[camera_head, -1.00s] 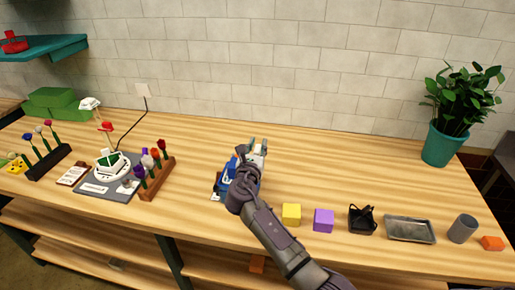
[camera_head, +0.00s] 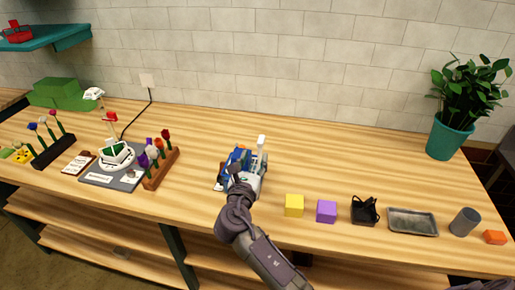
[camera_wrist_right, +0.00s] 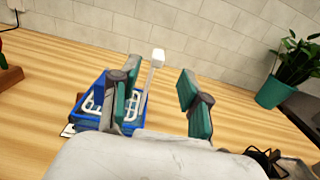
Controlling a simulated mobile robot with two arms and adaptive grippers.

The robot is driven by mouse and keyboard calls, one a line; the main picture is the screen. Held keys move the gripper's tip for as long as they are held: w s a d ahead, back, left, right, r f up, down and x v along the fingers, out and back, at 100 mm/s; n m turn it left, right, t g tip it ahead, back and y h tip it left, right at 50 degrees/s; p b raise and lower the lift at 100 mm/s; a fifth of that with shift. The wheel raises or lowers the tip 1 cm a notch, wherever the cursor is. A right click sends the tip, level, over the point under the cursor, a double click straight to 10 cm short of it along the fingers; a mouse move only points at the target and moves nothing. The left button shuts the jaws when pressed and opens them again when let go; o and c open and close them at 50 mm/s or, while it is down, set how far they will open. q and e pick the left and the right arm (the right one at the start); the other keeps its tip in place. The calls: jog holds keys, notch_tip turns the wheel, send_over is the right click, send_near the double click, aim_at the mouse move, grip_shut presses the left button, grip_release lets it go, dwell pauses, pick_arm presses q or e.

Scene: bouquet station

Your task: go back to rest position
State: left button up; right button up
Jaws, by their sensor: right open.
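My right gripper (camera_head: 254,167) is over the middle of the wooden table, and its arm comes in from the lower middle. In the right wrist view its two teal-padded fingers (camera_wrist_right: 158,98) stand wide apart, with nothing clasped between them. A blue basket (camera_wrist_right: 88,113) with white bars sits on the table just beyond the left finger. A thin white stick with a block-like head (camera_wrist_right: 157,57) stands beside it, seen through the gap between the fingers. In the head view the gripper partly hides the blue basket (camera_head: 234,160). My left gripper is not in view.
Right of my arm lie a yellow cube (camera_head: 294,205), a purple cube (camera_head: 326,211), a black item (camera_head: 364,210), a metal tray (camera_head: 413,232), a grey cylinder (camera_head: 465,221) and an orange block (camera_head: 495,237). A potted plant (camera_head: 450,137) stands back right. Flower racks (camera_head: 160,170) are left.

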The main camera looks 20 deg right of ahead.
jog(key=shift+v, duration=0.85)
